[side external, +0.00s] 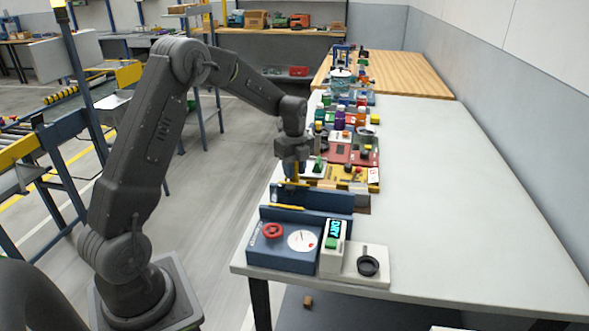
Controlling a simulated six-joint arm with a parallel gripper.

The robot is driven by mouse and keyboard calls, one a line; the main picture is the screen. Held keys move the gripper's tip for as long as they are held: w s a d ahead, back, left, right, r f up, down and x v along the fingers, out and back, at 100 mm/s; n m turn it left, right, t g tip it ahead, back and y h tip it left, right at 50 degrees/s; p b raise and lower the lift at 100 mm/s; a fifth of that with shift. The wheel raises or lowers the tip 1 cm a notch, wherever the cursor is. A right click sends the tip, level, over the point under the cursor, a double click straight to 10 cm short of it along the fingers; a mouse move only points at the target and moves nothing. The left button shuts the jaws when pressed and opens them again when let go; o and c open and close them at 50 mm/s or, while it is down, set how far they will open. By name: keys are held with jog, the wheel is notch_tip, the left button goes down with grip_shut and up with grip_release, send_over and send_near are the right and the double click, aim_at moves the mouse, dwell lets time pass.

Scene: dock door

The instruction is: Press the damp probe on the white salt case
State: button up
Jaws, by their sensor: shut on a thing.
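My gripper (295,165) hangs pointing down over the left edge of the white table, behind the blue front unit. It is shut on a thin yellow-orange thing (296,171), which may be the damp probe; its lower end is hard to make out. A white box with a lit display reading "DRY" (335,228) and a green block below it stands at the table's front. A small white block (312,167) with a green piece on it sits just right of my gripper. I cannot tell which white item is the salt case.
A yellow panel (345,174) and several coloured items line the table's left side. The white table's (470,210) right side is clear.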

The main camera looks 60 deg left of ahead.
jog(key=shift+r, duration=3.4)
